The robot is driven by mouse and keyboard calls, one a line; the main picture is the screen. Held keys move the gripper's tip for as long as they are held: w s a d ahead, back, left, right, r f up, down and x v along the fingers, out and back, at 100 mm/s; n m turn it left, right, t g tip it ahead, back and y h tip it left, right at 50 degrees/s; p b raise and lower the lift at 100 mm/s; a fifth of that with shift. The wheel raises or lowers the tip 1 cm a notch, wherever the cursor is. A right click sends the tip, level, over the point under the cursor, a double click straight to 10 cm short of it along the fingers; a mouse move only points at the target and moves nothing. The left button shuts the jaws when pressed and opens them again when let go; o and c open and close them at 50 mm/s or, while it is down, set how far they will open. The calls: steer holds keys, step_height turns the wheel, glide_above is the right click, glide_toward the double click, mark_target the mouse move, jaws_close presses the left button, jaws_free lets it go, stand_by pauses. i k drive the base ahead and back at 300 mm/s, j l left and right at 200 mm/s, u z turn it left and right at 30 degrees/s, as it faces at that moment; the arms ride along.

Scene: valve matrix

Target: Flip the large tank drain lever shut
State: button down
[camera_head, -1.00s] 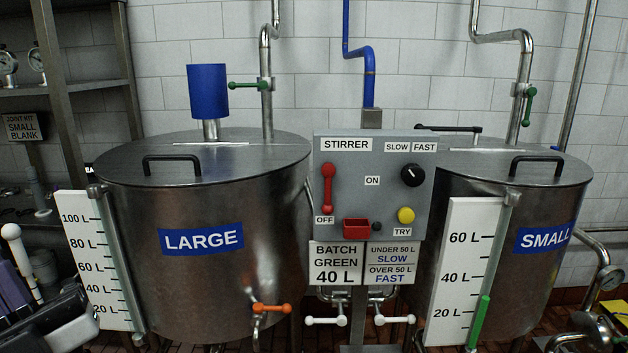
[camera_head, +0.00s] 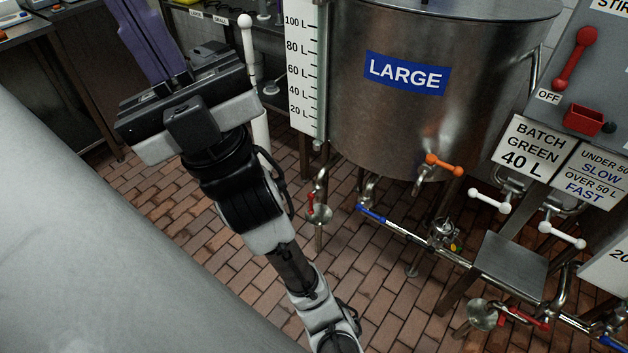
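The large tank (camera_head: 375,120) is a steel drum with a blue LARGE label. Below its left side, a short red lever (camera_head: 311,203) hangs on a pipe above a round metal cup (camera_head: 319,214). An orange lever (camera_head: 444,165) sticks out sideways from the tank's lower front. A blue lever (camera_head: 371,214) lies along the low pipe. No label shows which lever is the drain. My gripper (camera_head: 150,38), with purple fingers, is at the upper left, away from the tank and levers. Its fingertips are partly cut off by the frame edge, and its opening cannot be made out.
A white-knobbed upright rod (camera_head: 247,60) stands just right of my gripper. White-handled valves (camera_head: 490,201) and a grey stirrer panel (camera_head: 600,80) are at the right. A metal step-like plate (camera_head: 511,263) sits low in front. Brick floor (camera_head: 200,235) is open left of the tank.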

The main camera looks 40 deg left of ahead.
mark_target(311, 206)
steer(key=u, duration=1.05)
steer(key=i+l+z, duration=0.4)
steer(key=k+l, duration=0.05)
